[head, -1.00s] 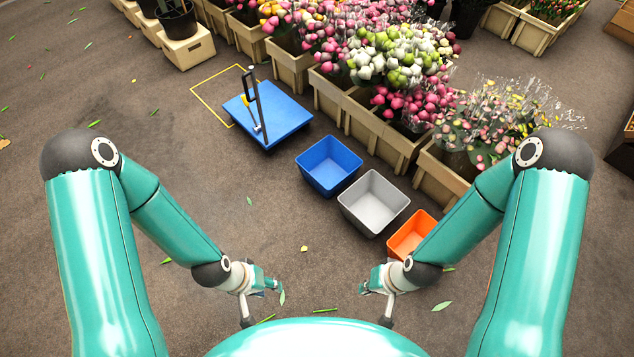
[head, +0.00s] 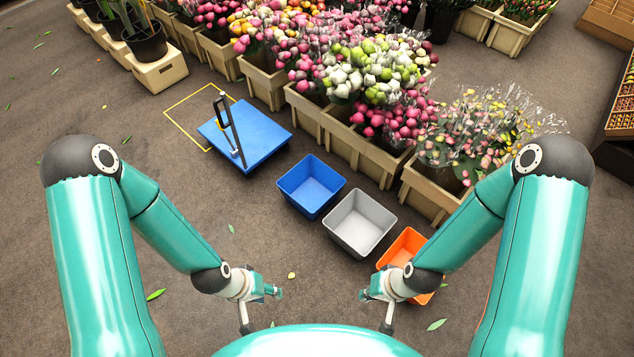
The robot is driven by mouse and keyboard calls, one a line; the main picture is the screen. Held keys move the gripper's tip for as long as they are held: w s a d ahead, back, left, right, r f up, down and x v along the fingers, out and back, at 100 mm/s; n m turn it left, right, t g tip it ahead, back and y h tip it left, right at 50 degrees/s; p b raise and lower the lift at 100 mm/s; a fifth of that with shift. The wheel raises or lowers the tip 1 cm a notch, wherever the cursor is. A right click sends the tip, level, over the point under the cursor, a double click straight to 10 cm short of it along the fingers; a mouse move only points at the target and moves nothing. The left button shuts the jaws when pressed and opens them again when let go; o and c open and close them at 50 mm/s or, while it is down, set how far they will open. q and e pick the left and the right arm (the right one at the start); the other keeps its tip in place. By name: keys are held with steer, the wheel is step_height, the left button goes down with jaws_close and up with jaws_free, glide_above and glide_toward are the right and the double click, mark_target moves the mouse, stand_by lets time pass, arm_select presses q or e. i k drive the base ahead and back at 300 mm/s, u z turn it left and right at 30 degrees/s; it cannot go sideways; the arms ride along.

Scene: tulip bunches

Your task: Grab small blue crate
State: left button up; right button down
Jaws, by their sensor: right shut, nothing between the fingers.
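A small blue crate (head: 310,188) stands empty and open-topped on the floor near the middle of the head view. It is left of a grey crate and just right of the blue platform cart. My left gripper (head: 276,292) is low in the view, nearer to me than the crate and apart from it. Its fingers are too small to tell whether they are open. My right gripper (head: 366,294) is shut and empty, also nearer to me than the crates and apart from the blue one.
A grey crate (head: 360,222) and an orange crate (head: 407,250), partly hidden by my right arm, stand in a row with it. A blue platform cart (head: 262,134) is to the left. Wooden flower boxes (head: 362,158) line the back.

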mark_target(311, 186)
steer(key=u, duration=0.25)
steer(key=i, duration=0.6)
steer(key=z, duration=1.7)
steer(key=i, duration=0.2)
steer(key=z, duration=1.7)
steer(key=k, duration=1.65)
steer(key=u, duration=0.4)
